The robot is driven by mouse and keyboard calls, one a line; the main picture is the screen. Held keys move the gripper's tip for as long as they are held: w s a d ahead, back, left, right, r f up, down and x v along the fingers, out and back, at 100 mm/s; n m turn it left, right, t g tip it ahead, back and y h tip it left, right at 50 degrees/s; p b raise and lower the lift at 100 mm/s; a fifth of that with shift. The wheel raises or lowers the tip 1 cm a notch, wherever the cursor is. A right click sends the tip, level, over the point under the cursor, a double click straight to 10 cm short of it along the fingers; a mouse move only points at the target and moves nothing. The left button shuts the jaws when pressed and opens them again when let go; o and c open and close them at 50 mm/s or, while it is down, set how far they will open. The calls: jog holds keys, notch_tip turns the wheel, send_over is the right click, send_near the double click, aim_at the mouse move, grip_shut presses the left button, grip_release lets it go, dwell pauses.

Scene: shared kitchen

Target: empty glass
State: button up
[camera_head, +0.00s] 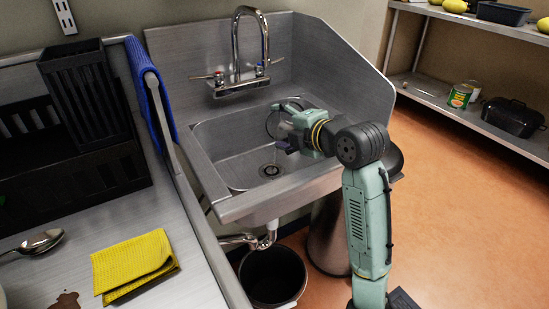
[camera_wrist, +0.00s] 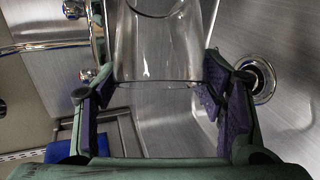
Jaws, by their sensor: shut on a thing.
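My gripper (camera_head: 285,138) is over the sink basin (camera_head: 222,150). In the wrist view its purple-padded fingers (camera_wrist: 155,100) are on both sides of a clear glass (camera_wrist: 158,55), shut on it. The glass is transparent, and no liquid stands out inside; I cannot tell whether it is empty or exactly how it is tilted. In the head view the glass is hard to make out behind my gripper. The drain (camera_head: 271,171) lies below my gripper in the basin; it also shows at the right of the wrist view (camera_wrist: 262,82).
A faucet (camera_head: 240,45) rises at the sink's back. A dark bin (camera_head: 272,278) stands below. Orange floor at right is open.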

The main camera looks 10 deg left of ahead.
jog(key=shift+w+r+b, duration=0.1)
jog(key=shift+r+b, duration=0.1)
jog(key=shift+b, duration=0.15)
jog(key=shift+a+r+n+t+b, duration=0.3)
jog(key=shift+t+b, duration=0.1)
jog(key=shift+b, duration=0.1)
jog(key=shift+s+a+r+n+t+b, duration=0.1)
jog(key=shift+s+r+n+t+b, duration=0.25)
jog(key=shift+b, duration=0.7)
